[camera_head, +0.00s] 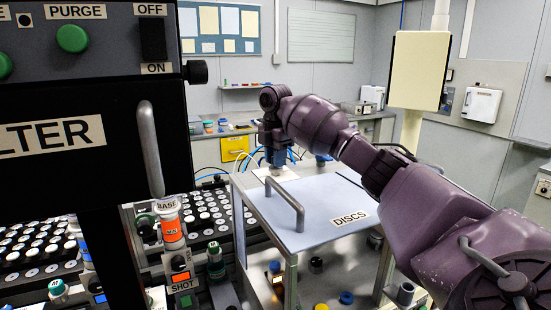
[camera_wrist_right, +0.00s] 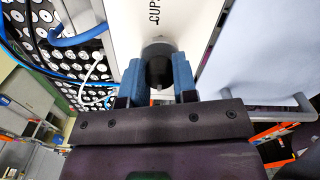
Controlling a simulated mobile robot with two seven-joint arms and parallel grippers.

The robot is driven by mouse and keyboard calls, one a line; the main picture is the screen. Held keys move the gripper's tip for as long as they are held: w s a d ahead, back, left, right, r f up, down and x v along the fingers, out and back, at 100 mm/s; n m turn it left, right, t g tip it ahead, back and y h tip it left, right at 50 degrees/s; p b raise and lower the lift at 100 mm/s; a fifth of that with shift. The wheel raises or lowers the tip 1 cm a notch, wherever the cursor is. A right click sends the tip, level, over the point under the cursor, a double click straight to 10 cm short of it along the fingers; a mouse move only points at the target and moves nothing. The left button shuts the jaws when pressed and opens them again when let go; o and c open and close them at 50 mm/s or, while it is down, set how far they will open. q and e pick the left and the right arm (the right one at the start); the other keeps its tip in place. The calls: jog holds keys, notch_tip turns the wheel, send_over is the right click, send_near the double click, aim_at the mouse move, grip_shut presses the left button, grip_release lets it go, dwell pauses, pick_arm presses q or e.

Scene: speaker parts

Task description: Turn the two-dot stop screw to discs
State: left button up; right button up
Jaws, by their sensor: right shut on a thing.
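My right gripper (camera_head: 276,157) is at the far end of the pale blue-grey lid labelled DISCS (camera_head: 335,192). In the right wrist view its two blue fingers (camera_wrist_right: 158,78) are shut on a dark round knob (camera_wrist_right: 157,62), which I take for the stop screw. In the head view the arm's own parts hide the knob. My left gripper is not in view.
A grey bar handle (camera_head: 287,204) stands up from the DISCS lid. The dark FILTER cabinet (camera_head: 95,190) with its handle fills the left. Blue cables run behind the lid.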

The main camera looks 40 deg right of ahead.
jog(key=o, duration=0.9)
jog(key=shift+r, duration=0.15)
notch_tip(320, 180, up, 11)
jog(key=shift+f, duration=0.15)
jog(key=shift+s+f, duration=0.1)
dwell(0.4)
